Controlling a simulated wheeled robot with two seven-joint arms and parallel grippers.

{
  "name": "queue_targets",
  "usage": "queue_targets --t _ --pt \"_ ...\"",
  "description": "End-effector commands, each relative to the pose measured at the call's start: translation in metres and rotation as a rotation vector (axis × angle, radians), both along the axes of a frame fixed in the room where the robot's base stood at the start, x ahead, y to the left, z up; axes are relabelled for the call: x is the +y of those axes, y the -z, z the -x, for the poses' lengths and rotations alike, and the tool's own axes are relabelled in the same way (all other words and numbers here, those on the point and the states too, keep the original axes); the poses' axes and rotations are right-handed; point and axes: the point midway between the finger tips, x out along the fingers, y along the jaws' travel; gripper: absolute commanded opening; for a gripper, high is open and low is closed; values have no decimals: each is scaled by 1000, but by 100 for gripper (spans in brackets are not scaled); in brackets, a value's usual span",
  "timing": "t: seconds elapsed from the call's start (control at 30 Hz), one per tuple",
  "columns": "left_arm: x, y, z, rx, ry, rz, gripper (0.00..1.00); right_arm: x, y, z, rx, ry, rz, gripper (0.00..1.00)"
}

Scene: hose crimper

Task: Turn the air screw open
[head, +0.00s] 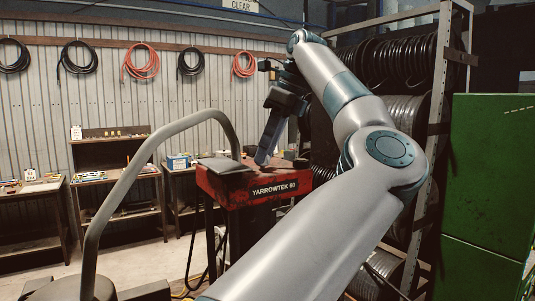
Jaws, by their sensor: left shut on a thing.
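The red hose crimper (222,187), labelled YARROWTEK 60, stands in the middle of the head view. My left arm crosses the view in front of it and reaches over its top. My left gripper (264,157) points down at the top of the crimper, near its back right. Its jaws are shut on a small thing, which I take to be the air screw. The screw itself is hidden behind the fingers, so I cannot see how far it is turned. My right gripper is not in view.
A rack with black hose coils (392,60) stands behind my arm, with a green cabinet (490,180) at right. Workbenches with small parts line the back wall, below hanging hoses (141,62). Open floor (140,262) shows left of the crimper.

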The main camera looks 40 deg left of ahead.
Motion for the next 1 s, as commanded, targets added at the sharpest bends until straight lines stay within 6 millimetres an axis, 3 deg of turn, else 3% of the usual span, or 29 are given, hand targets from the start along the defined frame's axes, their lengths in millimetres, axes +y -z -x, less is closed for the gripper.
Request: queue_targets --t 1.0 --pt "3 1 8 -5 911 -8 4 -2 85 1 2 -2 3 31"
